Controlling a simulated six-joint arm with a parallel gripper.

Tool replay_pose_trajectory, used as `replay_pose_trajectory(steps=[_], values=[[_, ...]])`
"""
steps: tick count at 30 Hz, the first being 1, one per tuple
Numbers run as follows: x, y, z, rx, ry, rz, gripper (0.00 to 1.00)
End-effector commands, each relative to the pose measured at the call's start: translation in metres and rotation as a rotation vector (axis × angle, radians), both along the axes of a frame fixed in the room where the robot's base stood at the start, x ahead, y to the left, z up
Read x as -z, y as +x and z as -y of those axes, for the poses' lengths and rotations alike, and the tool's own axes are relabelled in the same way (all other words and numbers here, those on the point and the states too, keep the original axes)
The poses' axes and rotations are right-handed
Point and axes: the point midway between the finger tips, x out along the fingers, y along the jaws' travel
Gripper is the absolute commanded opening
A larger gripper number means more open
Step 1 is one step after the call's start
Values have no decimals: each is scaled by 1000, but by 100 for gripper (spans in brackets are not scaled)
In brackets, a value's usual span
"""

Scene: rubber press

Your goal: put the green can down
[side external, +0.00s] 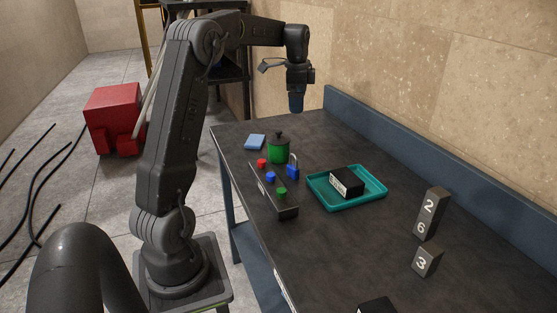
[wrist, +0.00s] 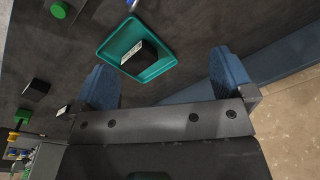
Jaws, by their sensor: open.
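The green can (side external: 278,150) with a dark knobbed top stands upright on the dark table, towards its far left end in the side view. My gripper (side external: 296,106) is raised above the table, beyond the can and a little to its right, clearly apart from it. In the wrist view my gripper (wrist: 165,78) shows two blue fingers spread wide with nothing between them. I cannot make out the can for certain in the wrist view.
A teal tray (side external: 320,200) holds a black block (side external: 346,182). Numbered blocks (side external: 427,261) stand right. A raised ledge borders the wall.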

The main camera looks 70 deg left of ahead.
Motion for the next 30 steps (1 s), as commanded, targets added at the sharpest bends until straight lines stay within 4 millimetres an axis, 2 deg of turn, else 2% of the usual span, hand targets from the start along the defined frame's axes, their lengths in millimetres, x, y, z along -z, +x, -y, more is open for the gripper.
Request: replay_pose_trajectory(steps=[1,6,8,9,12,15,18,22,25,30], values=[[-15,-1,38,-19,14,31,100],[-40,-27,143,-141,27,141,100],[-43,-42,177,-184,20,182,100],[-44,-54,198,-212,11,209,100],[-39,-89,246,-280,-21,276,100],[-27,-125,283,-348,-68,337,100],[-13,-156,308,-404,-118,385,100],[4,-183,325,-458,-170,418,100],[12,-192,331,-482,-193,431,100],[14,-195,332,-491,-199,431,100]])
